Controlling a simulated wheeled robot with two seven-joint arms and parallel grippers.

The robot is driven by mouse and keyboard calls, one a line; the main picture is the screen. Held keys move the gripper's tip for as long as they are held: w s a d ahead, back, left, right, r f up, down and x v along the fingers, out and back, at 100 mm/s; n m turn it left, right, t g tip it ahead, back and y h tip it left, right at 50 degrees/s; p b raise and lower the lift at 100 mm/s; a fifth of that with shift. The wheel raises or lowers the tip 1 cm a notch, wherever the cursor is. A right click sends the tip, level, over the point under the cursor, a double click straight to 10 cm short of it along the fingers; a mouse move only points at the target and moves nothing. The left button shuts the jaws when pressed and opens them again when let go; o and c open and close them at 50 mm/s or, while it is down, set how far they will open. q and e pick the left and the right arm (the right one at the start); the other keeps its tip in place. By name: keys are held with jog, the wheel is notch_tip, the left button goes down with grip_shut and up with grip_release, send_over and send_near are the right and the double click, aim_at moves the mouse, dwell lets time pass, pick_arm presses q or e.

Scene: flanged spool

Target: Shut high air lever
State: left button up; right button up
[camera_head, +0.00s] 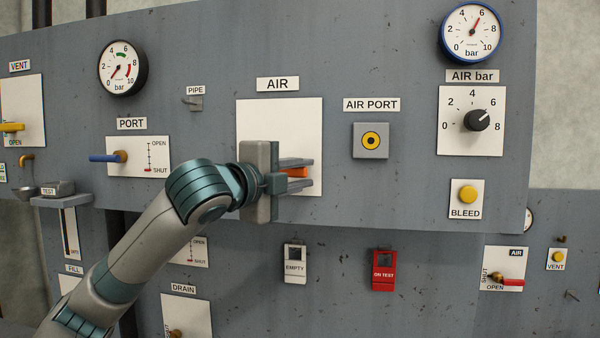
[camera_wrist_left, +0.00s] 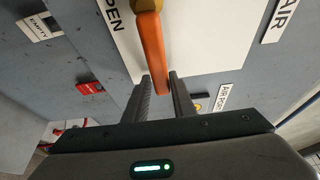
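The high air lever is an orange handle (camera_head: 294,172) on the white plate (camera_head: 300,125) under the AIR label. In the head view it shows between the two fingers of my left gripper (camera_head: 298,173). In the left wrist view the orange lever (camera_wrist_left: 151,50) runs from a brass hub down toward the gap between the fingertips (camera_wrist_left: 160,80). The fingers stand apart, one on each side of the lever's end, and do not look closed on it. The OPEN mark shows at the plate's edge there. My gripper's body hides the hub in the head view. My right gripper is not in view.
The blue PORT lever (camera_head: 105,158) is at left. A lower red-handled air valve (camera_head: 512,282) and red ON TEST tag (camera_head: 383,270) are below.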

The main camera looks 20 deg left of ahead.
pick_arm(q)
jog(key=shift+o, duration=0.9)
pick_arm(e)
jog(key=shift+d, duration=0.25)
pick_arm(q)
jog(key=shift+s, duration=0.1)
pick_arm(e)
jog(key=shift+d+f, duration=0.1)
